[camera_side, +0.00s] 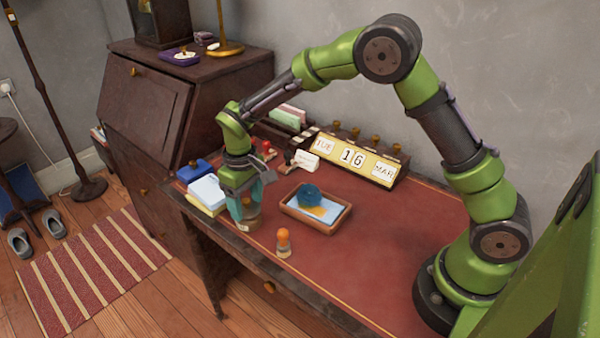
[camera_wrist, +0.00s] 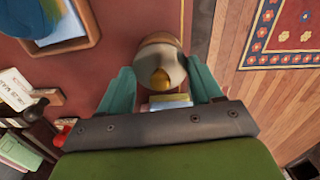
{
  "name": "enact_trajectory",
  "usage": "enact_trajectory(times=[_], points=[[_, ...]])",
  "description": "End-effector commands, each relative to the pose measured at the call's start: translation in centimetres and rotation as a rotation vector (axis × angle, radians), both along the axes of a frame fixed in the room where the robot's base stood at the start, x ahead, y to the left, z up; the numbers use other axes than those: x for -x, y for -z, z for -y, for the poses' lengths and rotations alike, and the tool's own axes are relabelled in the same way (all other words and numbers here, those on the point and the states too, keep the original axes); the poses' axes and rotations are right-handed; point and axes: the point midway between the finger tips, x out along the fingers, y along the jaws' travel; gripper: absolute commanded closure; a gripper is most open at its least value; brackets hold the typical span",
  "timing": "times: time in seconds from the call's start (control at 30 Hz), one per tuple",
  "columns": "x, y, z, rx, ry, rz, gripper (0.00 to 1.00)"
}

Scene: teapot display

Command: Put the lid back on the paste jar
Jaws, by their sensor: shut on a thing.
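My gripper (camera_side: 245,203) points down at the near left edge of the desk.
Pale blue papers (camera_side: 206,192) lie left of my gripper. A calendar block (camera_side: 352,159) stands at the back. The red desk top is clear at right.

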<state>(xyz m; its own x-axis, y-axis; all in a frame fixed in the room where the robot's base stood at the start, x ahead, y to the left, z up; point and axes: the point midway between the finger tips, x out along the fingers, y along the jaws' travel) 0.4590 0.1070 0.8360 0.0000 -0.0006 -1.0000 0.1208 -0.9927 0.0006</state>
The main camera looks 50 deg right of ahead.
Motion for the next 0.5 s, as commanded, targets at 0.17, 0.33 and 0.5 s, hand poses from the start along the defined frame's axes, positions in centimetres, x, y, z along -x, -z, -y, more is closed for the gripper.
enact_trajectory(times=[0.17,0.33,0.5], points=[[-0.02,0.00,0.01,0.000,0.000,0.000,0.65],[-0.03,0.00,0.00,0.000,0.000,0.001,0.65],[-0.03,0.00,0.00,0.000,0.000,0.001,0.26]])
